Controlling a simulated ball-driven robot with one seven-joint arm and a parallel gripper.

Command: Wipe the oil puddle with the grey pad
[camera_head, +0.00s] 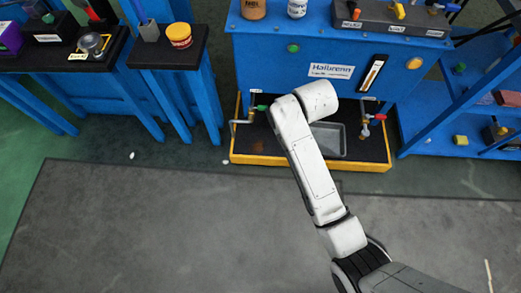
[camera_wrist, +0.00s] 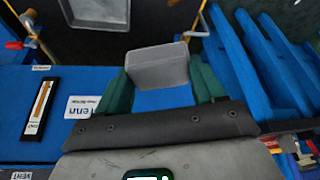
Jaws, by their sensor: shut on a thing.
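The grey pad (camera_wrist: 158,66) is a pale block in the wrist view. My gripper (camera_wrist: 162,84) is shut on it, with a green finger on each side. In the head view my arm hides the gripper and the pad. The oil puddle (camera_head: 259,146) shows as a dull brown patch on the dark floor of the yellow-edged drip tray (camera_head: 300,162), left of my arm. A small brown spot at the top edge of the wrist view may be the same puddle. The pad appears held above the tray, apart from it.
A grey metal pan (camera_head: 328,139) sits in the tray. A green-handled tap (camera_head: 252,110) and a red-handled tap (camera_head: 369,122) overhang it. The blue Halbrenn cabinet (camera_head: 300,50) stands behind. Blue stands (camera_head: 182,90) are at left; the front floor is mostly clear.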

